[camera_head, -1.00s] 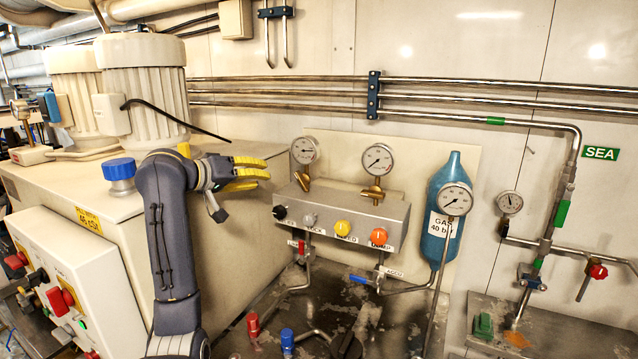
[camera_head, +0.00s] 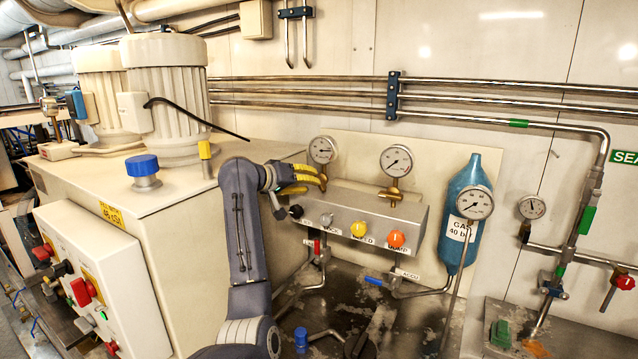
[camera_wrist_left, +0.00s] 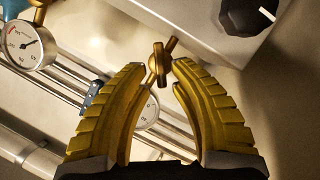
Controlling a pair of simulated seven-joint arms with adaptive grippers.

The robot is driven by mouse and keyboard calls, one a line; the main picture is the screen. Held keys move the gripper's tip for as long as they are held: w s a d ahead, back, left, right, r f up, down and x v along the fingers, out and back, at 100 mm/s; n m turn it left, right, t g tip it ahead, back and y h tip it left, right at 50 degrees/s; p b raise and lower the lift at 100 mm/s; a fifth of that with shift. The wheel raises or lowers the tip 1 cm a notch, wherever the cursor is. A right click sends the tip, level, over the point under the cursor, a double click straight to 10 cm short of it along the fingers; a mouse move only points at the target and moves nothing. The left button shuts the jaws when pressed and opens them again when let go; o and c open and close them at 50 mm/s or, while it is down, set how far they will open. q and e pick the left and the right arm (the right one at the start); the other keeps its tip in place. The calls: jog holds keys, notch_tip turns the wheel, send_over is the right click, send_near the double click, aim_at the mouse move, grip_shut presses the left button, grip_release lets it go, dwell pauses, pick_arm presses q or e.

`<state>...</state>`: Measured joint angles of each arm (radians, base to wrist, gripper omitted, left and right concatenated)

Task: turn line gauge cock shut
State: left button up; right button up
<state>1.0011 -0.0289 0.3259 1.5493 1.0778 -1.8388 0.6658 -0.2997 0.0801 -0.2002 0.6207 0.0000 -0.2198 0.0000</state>
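The brass gauge cock (camera_head: 323,182) stands under the left round gauge (camera_head: 323,150), on top of the grey panel box (camera_head: 365,205). My left gripper (camera_head: 308,178) has yellow ribbed fingers and reaches from the left to beside this cock. In the left wrist view the brass cock (camera_wrist_left: 157,66) shows between the two open fingertips (camera_wrist_left: 162,64), close to both. Its bar slants up to the right. The fingers look apart from it, though contact is hard to judge. The left gauge is partly hidden behind the fingers there. My right gripper is not in view.
A second gauge (camera_head: 396,160) with its own brass cock stands to the right on the box. Black, grey, yellow (camera_head: 359,229) and orange (camera_head: 396,238) knobs line the box front. A blue gas bottle (camera_head: 468,195) stands further right. A cream cabinet (camera_head: 170,230) lies left.

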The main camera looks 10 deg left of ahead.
aim_at(319, 186)
pick_arm(q)
jog(key=shift+x, duration=2.55)
grip_shut()
jog(key=shift+a, duration=0.1)
